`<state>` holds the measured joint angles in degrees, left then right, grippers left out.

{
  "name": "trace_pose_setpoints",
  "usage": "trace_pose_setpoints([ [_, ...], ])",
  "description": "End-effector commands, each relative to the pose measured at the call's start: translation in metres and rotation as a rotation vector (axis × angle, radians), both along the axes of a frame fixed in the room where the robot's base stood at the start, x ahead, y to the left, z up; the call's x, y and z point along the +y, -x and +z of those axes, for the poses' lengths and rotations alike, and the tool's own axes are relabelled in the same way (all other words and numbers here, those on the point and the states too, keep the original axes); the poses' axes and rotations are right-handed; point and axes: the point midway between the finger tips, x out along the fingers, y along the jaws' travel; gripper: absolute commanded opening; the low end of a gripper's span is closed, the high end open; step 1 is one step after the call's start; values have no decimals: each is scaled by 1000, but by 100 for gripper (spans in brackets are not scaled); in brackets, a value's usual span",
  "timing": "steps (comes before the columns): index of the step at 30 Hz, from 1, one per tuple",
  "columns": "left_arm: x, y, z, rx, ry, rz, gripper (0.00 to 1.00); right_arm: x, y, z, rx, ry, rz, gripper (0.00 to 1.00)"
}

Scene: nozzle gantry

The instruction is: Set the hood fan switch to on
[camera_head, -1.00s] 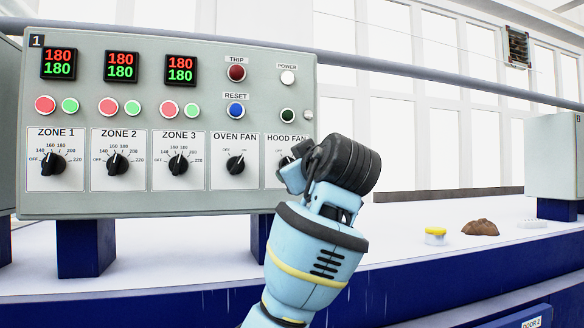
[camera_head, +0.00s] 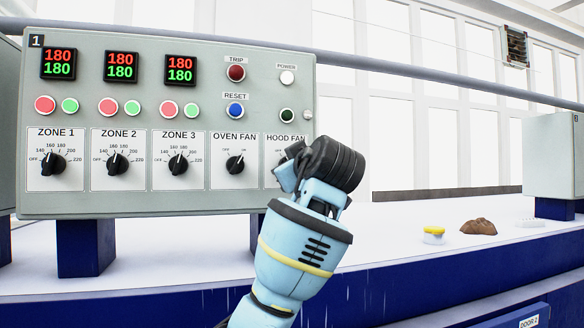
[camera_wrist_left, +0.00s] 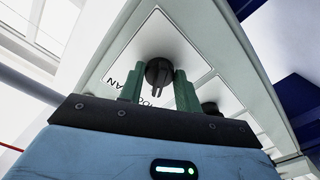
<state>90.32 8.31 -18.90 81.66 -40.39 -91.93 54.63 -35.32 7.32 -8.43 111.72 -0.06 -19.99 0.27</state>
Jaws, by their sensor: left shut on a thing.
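The hood fan switch sits at the lower right of the grey control panel (camera_head: 215,60), below its HOOD FAN label (camera_head: 286,138). In the head view my left gripper (camera_head: 285,172) covers the switch, so its setting is hidden there. In the left wrist view the black hood fan knob (camera_wrist_left: 158,73) stands between the two green fingers of my left gripper (camera_wrist_left: 158,90), which are shut on it. Which setting its pointer marks cannot be told. My right gripper is not in view.
The oven fan knob (camera_head: 236,163) is just left of the hood fan switch. Zone knobs, buttons and displays fill the rest of the panel. On the white surface to the right are a yellow-topped container (camera_head: 433,235) and a brown lump (camera_head: 478,227).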

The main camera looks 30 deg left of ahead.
Motion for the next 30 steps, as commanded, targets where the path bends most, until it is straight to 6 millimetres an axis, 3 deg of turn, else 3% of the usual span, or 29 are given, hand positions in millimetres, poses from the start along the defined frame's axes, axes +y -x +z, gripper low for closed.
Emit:
trace_pose_setpoints([
  [14,0,0,-1,116,-99,0,10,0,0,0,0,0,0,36],
  [30,1,1,-1,493,-420,-1,10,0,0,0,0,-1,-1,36],
])
